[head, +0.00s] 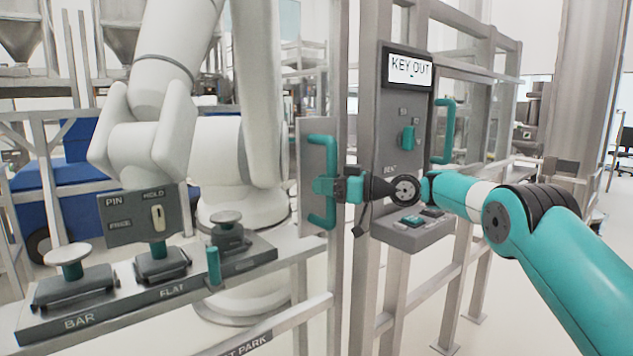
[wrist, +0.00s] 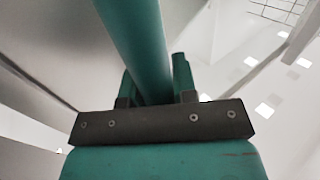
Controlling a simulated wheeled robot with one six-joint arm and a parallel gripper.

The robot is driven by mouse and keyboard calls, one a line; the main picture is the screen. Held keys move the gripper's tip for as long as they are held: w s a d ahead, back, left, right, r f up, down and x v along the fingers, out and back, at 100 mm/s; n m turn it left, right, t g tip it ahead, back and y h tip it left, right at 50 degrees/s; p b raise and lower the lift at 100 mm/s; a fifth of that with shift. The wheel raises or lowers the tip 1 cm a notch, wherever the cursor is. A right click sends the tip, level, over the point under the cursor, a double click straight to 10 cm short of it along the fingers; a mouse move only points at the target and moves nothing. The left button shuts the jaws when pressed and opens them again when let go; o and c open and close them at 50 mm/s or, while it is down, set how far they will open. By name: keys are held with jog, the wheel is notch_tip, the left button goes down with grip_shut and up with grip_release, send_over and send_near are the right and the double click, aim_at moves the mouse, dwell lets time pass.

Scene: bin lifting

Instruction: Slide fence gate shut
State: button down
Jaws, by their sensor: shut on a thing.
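The fence gate's teal D-shaped handle (head: 320,144) stands upright on a grey plate (head: 309,172), beside a metal upright of the fence (head: 345,60). My gripper (head: 326,187) is closed around the handle's middle, reaching in from the right. In the wrist view the teal handle bar (wrist: 135,40) runs between the two fingers of my gripper (wrist: 153,88). The gripper hides part of the bar. I cannot tell from these views how wide any gap at the gate is.
A control box (head: 403,130) reading "KEY OUT", with a second teal handle (head: 444,130), stands close behind my wrist. A white robot arm (head: 160,100) stands at the left. A grey fixture bench (head: 150,285) with knobs is at the front left.

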jog(key=shift+w+d+r, duration=0.15)
jog(key=shift+w+d, duration=0.35)
jog(key=shift+d, duration=0.1)
jog(key=c, duration=0.9)
grip_release()
jog(key=shift+w+d, duration=0.1)
jog(key=shift+d, duration=0.05)
